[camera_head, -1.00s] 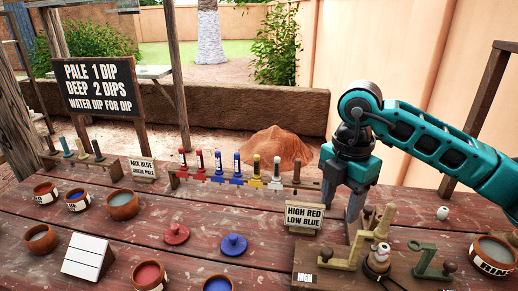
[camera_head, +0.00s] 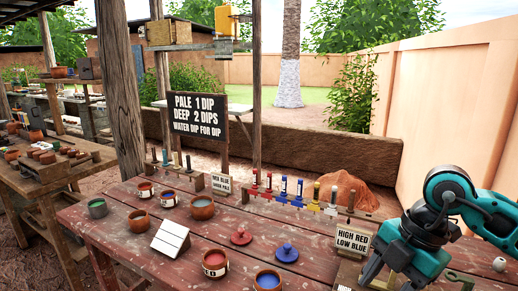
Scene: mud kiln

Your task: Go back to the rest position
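My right gripper (camera_head: 388,282) is at the lower right corner, over the right end of the red-brown wooden table. Its teal arm comes in from the right edge. Its grey fingers point down and look spread apart, with nothing seen between them; the lower finger is partly cut off by the picture's bottom. It stands just right of and in front of the HIGH RED LOW BLUE sign (camera_head: 353,240). My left gripper is not in view.
The table (camera_head: 130,245) bears several bowls, a white tile stand (camera_head: 170,238), a red lid (camera_head: 241,237), a blue lid (camera_head: 287,253) and a rack of coloured tools (camera_head: 300,203). A black sign (camera_head: 198,115) stands behind. Another table (camera_head: 40,185) is at left.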

